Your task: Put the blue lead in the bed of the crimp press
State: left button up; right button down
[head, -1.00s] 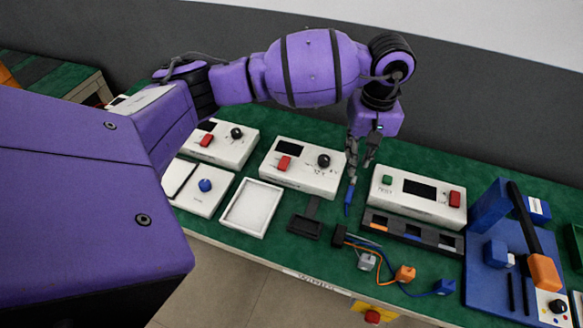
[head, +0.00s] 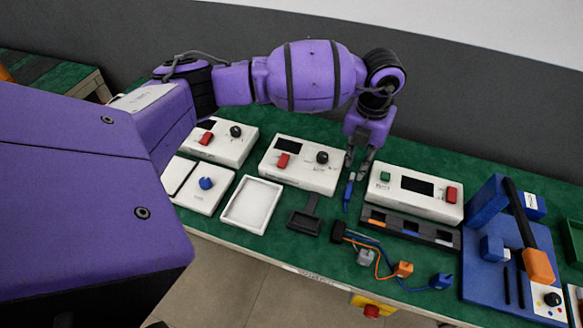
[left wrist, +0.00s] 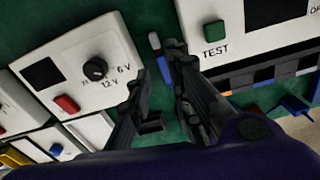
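The blue lead (head: 347,194), a short thin blue piece with a grey end, lies on the green bench top between two white instruments. In the left wrist view, the lead (left wrist: 164,68) shows just past and between the fingertips. My left gripper (head: 357,170) points down at the lead's grey end, its two fingers apart with a gap between them. The fingers (left wrist: 154,85) do not appear closed on it; contact is unclear. The crimp press (head: 497,272) stands at the right, with a blue base, black lever and orange handle. A small blue block (head: 492,249) sits on its base. My right gripper is not in view.
White instruments (head: 300,165) and (head: 415,193) flank the lead. A black slotted holder (head: 410,228) lies right of it. A wire harness with grey, orange (head: 403,268) and blue (head: 441,281) plugs lies near the front edge. A white tray (head: 252,228) is left.

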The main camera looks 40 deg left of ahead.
aim_at(351, 181)
pick_arm(q)
jog(key=shift+n, duration=0.5)
jog(key=shift+f, duration=0.15)
notch_tip(351, 181, down, 8)
jog(key=shift+w+r, duration=0.1)
jog(key=shift+r, duration=0.15)
grip_shut()
